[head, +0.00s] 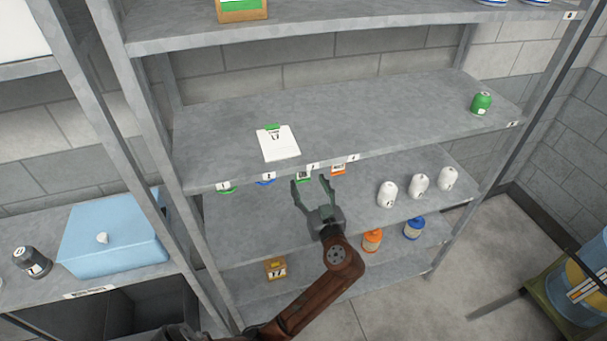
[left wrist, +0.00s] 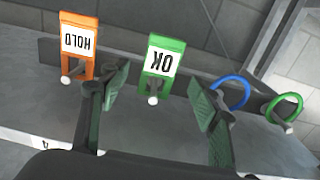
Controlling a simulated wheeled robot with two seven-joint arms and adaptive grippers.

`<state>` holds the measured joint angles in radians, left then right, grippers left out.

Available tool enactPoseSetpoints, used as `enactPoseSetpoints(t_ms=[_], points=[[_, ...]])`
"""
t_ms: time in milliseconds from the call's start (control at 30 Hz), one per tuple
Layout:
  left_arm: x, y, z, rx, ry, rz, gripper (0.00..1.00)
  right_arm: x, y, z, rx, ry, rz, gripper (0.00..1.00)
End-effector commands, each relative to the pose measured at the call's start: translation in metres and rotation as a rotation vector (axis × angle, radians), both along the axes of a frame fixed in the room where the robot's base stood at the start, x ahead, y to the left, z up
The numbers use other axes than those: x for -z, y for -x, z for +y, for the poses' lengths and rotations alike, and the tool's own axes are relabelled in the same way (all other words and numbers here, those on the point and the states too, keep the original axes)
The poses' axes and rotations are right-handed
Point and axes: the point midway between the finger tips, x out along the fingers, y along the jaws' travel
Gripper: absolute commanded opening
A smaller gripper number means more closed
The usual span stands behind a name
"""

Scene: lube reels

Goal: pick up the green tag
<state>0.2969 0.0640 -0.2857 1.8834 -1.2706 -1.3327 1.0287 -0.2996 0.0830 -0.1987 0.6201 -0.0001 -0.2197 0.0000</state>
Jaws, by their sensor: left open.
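The green tag (left wrist: 163,58) hangs on a peg at the shelf edge and reads "OK", upside down in the left wrist view. It also shows in the head view (head: 303,176), partly hidden behind a finger of my left gripper. My left gripper (head: 310,181) is open and empty in front of the shelf edge. In the left wrist view its two fingers (left wrist: 161,86) stand apart, one on either side of the tag's lower end. I see no contact with the tag. My right gripper is not in view.
An orange "HOLD" tag (left wrist: 78,45) hangs beside the green tag. A blue ring (left wrist: 232,90) and a green ring (left wrist: 284,108) hang on the other side. White bottles (head: 387,194) stand on the shelf below, and a clipboard (head: 278,143) lies above.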

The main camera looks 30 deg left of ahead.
Motion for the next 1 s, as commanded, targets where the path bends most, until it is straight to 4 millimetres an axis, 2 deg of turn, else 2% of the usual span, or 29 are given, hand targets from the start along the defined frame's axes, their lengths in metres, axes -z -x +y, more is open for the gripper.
enactPoseSetpoints(t_ms=[200,500,1000], points=[[-0.001,-0.019,0.024,-0.001,-0.003,0.001,0.56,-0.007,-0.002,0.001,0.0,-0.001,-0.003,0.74],[0.001,-0.023,0.028,0.0,0.001,0.002,0.56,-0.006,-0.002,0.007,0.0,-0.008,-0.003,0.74],[0.001,-0.023,0.028,0.0,0.0,0.003,0.23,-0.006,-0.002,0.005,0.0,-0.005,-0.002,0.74]])
